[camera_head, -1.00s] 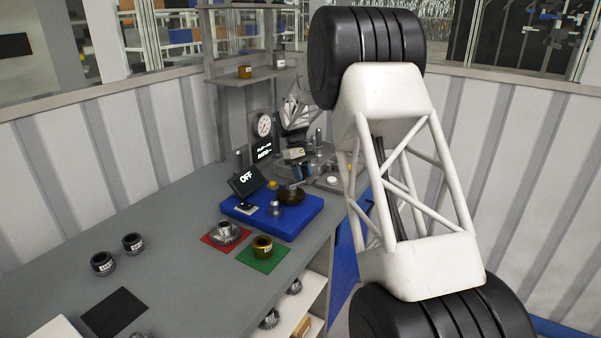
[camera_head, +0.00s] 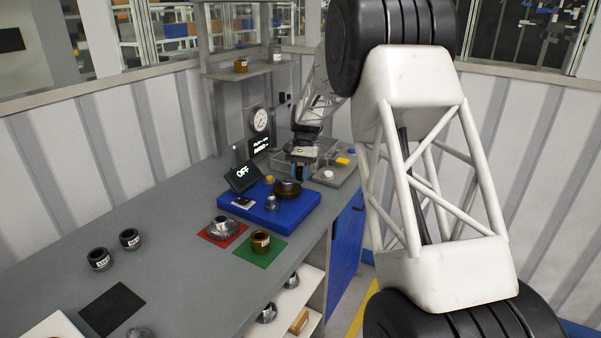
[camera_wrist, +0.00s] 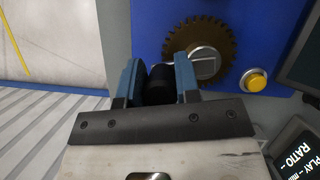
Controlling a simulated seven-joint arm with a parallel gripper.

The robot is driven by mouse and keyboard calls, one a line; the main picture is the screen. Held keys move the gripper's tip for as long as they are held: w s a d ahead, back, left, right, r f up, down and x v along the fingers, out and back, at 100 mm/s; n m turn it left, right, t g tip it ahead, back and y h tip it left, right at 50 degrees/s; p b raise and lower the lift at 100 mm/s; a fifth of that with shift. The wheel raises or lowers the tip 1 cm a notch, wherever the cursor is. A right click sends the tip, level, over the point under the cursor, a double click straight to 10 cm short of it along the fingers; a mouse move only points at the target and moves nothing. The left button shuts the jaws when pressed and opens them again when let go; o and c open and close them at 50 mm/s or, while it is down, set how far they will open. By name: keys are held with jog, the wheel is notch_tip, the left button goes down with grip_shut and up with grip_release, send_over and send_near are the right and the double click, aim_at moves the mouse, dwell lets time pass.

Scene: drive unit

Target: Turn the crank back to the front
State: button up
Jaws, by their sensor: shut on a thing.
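My gripper (camera_wrist: 154,68) has its two blue fingers shut on the black crank handle (camera_wrist: 160,80), seen in the wrist view. In the head view my gripper (camera_head: 301,170) is at the back edge of the blue drive unit base (camera_head: 262,216), just behind the brown toothed gear (camera_head: 288,188). The gear also shows in the wrist view (camera_wrist: 225,38), with a pale metal hub at its centre. The crank handle cannot be made out in the head view, and the crank's arm is hidden.
A display reading OFF (camera_head: 243,175) stands at the base's left. A yellow button (camera_wrist: 254,80) is on the base. A red mat (camera_head: 207,236) and a green mat (camera_head: 272,256) with parts lie in front. A dial gauge (camera_head: 260,120) and grey tray (camera_head: 340,176) are behind.

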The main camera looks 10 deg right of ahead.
jog(key=shift+s+a+m+t, duration=0.25)
jog(key=shift+m+t, duration=0.05)
jog(key=shift+m, duration=0.6)
jog(key=o, duration=0.9)
jog(key=shift+r, duration=0.1)
jog(key=shift+d+v, duration=0.2)
jog(key=shift+v, duration=3.65)
